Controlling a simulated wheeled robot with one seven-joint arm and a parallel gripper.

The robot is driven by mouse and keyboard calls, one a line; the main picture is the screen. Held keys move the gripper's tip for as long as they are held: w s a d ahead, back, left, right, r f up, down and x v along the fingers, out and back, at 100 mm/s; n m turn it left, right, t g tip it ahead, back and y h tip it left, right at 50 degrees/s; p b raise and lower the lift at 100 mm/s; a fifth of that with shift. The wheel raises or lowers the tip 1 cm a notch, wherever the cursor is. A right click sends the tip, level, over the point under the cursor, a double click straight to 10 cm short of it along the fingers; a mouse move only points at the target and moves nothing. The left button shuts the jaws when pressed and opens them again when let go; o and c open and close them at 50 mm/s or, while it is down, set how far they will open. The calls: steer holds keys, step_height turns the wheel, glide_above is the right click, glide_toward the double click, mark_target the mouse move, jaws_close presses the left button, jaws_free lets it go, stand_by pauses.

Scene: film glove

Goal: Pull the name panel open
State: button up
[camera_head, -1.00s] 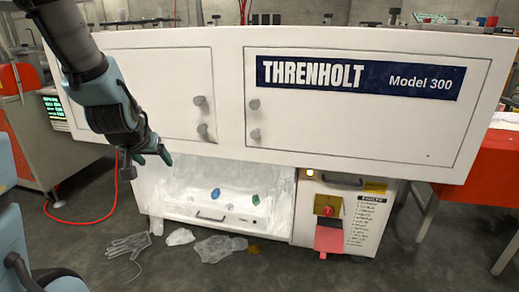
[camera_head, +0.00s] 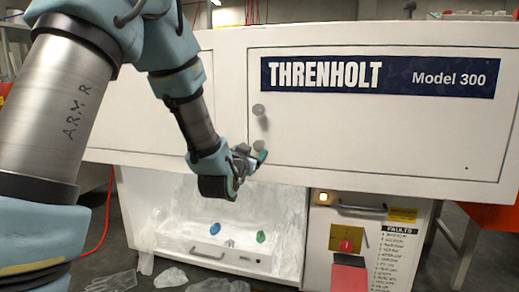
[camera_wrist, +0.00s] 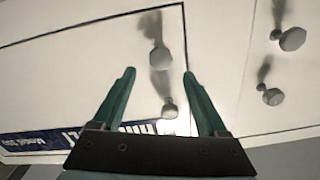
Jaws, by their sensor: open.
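The name panel (camera_head: 350,125) is a closed white door with a dark blue THRENHOLT Model 300 label (camera_head: 378,77). Two round grey knobs sit by its left edge, an upper knob (camera_head: 259,110) and a lower knob (camera_head: 259,146). My gripper (camera_head: 252,159) is at the lower knob and partly overlaps it in the head view. In the wrist view my gripper (camera_wrist: 159,73) is open, with green fingers apart. Both panel knobs, one (camera_wrist: 160,58) and the other (camera_wrist: 169,108), appear between the fingers. I cannot tell whether a finger touches either knob.
The left door (camera_head: 125,125) is mostly behind my arm; its two knobs show in the wrist view (camera_wrist: 292,39). Below is a frosted bay (camera_head: 225,225) with small coloured pieces. A control section (camera_head: 350,240) is at lower right, and a glove (camera_head: 112,282) lies on the floor.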

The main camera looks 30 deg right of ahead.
mark_target(258, 145)
steer(key=x, duration=0.8)
jaws_close()
stand_by(0.5)
stand_by(0.8)
